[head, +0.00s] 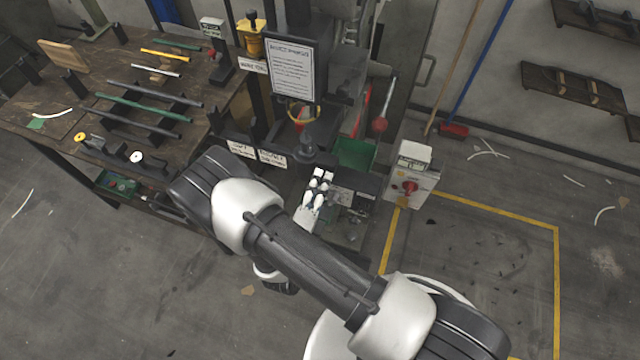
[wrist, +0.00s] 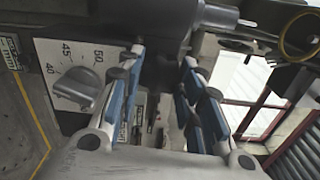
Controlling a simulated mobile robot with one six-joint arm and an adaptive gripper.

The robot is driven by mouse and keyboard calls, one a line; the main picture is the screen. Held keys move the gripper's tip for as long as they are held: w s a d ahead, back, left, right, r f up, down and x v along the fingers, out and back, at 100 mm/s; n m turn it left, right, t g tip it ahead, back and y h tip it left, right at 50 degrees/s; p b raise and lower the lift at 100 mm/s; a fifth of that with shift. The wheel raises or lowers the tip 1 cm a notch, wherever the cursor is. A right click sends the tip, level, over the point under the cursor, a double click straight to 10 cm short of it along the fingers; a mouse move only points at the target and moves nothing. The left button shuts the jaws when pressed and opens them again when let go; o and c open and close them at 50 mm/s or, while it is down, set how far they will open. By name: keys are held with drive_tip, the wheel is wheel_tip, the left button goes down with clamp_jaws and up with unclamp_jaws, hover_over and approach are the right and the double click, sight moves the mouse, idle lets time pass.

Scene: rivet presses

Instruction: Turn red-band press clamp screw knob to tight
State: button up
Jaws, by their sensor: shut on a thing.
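The press (head: 310,150) stands at the right end of the bench, with a red and yellow part (head: 302,114) partly hidden behind a sign. I cannot make out a red band clearly. My gripper (head: 321,178) is at the lower front of the press. In the wrist view my gripper (wrist: 161,78) has its blue-padded fingers on both sides of a dark round part, which looks like the clamp screw knob (wrist: 162,66). The fingers are closed on it. Its turn position cannot be read. The knob is hidden by my gripper in the head view.
A grey dial (wrist: 76,88) on a plate marked 40, 45, 50 is left of the fingers in the wrist view. A box with a red switch (head: 409,187), a green bin (head: 356,153) and a red-ball lever (head: 380,125) stand close right. Open floor lies beyond.

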drive_tip(key=m, duration=0.6)
drive_tip(key=shift+f+m+b, duration=0.1)
drive_tip(key=shift+m+b, duration=0.2)
drive_tip(key=m, duration=0.6)
drive_tip(key=shift+a+b, duration=0.1)
drive_tip(key=shift+b, duration=0.2)
drive_tip(key=m, duration=0.6)
drive_tip(key=shift+m+b, duration=0.3)
drive_tip(key=shift+b, duration=0.05)
drive_tip(key=m+b, duration=0.1)
drive_tip(key=m, duration=0.5)
drive_tip(key=shift+a+m, duration=0.1)
drive_tip(key=shift+m, duration=0.2)
drive_tip(key=o, duration=1.1)
drive_tip(key=shift+c, duration=0.2)
